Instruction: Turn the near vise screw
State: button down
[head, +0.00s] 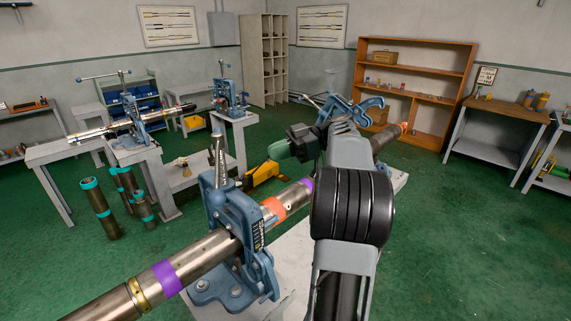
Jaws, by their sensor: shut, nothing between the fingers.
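The near vise (218,205) is a blue pipe vise standing on a pale bench. Its screw (220,168) rises upright from the top of the frame, with a grey metal bar at its upper end that looks nearly end-on. A long steel pipe (205,250) with purple and orange bands passes through the vise. My gripper (275,151) is shut, with nothing visible in it. It is to the right of the screw in the picture, apart from it, at about the height of the screw's middle. My arm hides part of the bench and pipe.
Another blue vise (368,104) shows behind my arm, partly hidden, near the pipe's far end (388,138). More vises (133,127) stand on benches at back left. Banded pipes (99,208) stand on the floor. The green floor at right is clear.

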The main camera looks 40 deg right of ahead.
jog(key=b+x, duration=0.2)
jog(key=x, duration=0.8)
jog(key=shift+a+b, duration=0.35)
jog(key=shift+a, duration=0.05)
jog(key=shift+f, duration=0.1)
